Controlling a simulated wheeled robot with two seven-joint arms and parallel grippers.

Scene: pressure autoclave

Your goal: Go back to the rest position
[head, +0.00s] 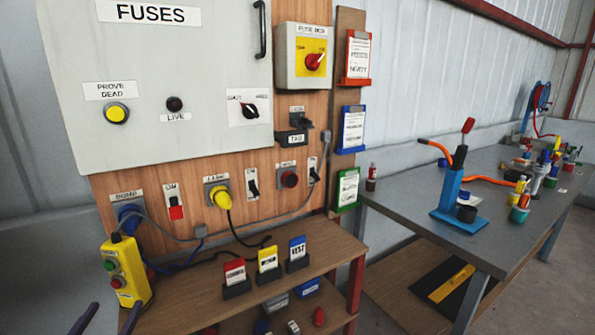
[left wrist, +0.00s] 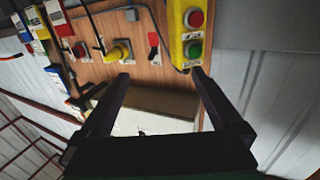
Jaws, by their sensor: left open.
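My left gripper (head: 117,306) shows at the lower left of the head view as two dark fingertips set apart, near the lower end of the yellow push-button box (head: 128,272). In the left wrist view my left gripper (left wrist: 160,75) is open with nothing between its fingers. There the yellow box (left wrist: 193,35) with red and green buttons is at the top, just beyond the right fingertip; whether they touch is unclear. My right gripper is in neither view.
A grey fuse cabinet (head: 160,75) hangs on a wooden board with switches, sockets and cables. A wooden shelf (head: 215,308) below holds red, yellow and blue card holders. A grey workbench (head: 400,210) with a blue stand (head: 450,190) and tools is at the right.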

